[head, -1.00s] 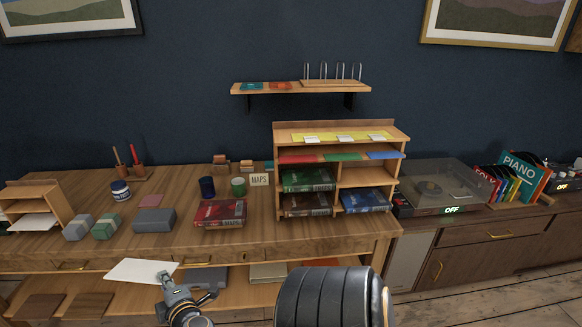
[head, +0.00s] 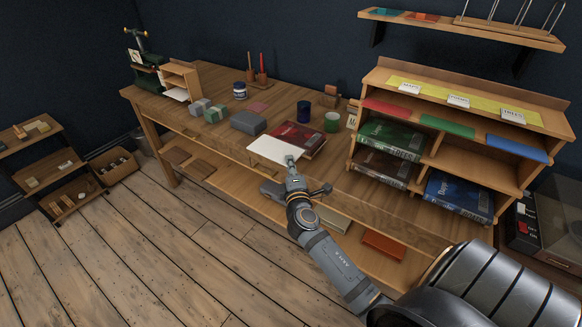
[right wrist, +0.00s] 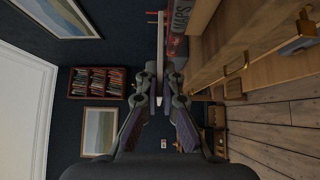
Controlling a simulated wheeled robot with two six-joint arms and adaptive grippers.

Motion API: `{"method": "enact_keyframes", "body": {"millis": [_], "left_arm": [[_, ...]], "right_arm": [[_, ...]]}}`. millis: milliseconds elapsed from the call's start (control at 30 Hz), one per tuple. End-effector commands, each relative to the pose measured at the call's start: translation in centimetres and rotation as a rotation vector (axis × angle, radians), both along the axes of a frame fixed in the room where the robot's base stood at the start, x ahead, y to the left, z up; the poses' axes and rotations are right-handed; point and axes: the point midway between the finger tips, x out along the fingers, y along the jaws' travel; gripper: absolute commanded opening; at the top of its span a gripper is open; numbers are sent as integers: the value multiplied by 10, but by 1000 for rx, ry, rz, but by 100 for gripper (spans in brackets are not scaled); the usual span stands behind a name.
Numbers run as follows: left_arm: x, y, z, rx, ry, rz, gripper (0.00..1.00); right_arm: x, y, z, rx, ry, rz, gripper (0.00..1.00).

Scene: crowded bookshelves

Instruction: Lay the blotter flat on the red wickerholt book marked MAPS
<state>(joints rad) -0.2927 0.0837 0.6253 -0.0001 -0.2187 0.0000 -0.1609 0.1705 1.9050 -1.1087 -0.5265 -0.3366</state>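The red book (head: 306,138) lies flat on the desk. In the right wrist view its spine (right wrist: 180,18) reads MAPS. The white blotter (head: 270,149) is a thin sheet, held in front of the book's near left part in the head view. My right gripper (head: 291,161) is shut on the blotter's near edge. The right wrist view shows the blotter edge-on (right wrist: 160,58) between the fingertips (right wrist: 160,92), close beside the book. I cannot tell whether blotter and book touch. My left gripper is not in view.
A grey box (head: 248,123) stands left of the book. A green jar (head: 332,122) and a dark blue cup (head: 304,111) stand behind it. The wooden organizer (head: 432,156) with several books is to the right. The desk's lower shelf (head: 229,175) runs beneath.

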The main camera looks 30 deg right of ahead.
Motion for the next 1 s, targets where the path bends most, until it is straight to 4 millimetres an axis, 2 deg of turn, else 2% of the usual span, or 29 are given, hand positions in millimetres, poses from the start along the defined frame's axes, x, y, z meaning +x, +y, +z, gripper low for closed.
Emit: {"method": "enact_keyframes", "body": {"millis": [233, 600, 800, 1000], "left_arm": [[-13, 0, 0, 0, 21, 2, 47], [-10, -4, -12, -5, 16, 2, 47], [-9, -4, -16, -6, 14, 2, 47], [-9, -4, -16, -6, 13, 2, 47]], "right_arm": [[12, -29, 0, -4, 1, -1, 0], [30, -74, -9, -2, 1, -1, 0], [35, -87, -11, 2, 1, -2, 0], [36, -90, -11, 3, 3, -3, 0]]}}
